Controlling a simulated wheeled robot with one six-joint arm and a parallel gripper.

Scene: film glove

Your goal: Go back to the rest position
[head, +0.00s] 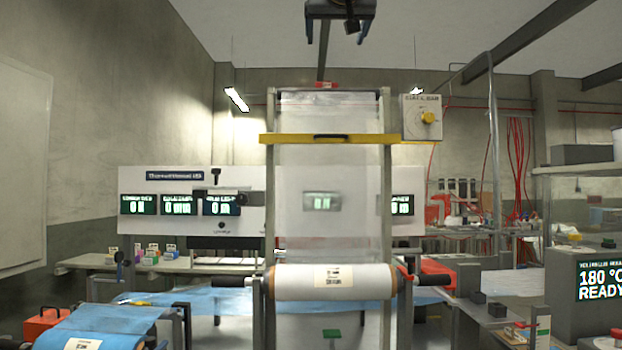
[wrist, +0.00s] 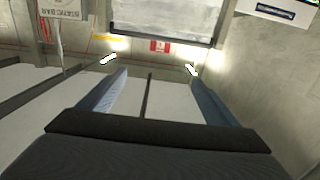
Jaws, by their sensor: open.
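My gripper (wrist: 158,75) shows in the wrist view with its two blue-grey fingers spread apart and nothing between them. The wrist view is turned upside down, and past the fingers it shows ceiling, lamps and the upper wall.
A white film roll (head: 300,283) lies across the frame low in front. Blue film (head: 95,328) covers a stand at lower left. A heater display (head: 598,286) reads 180 °C READY.

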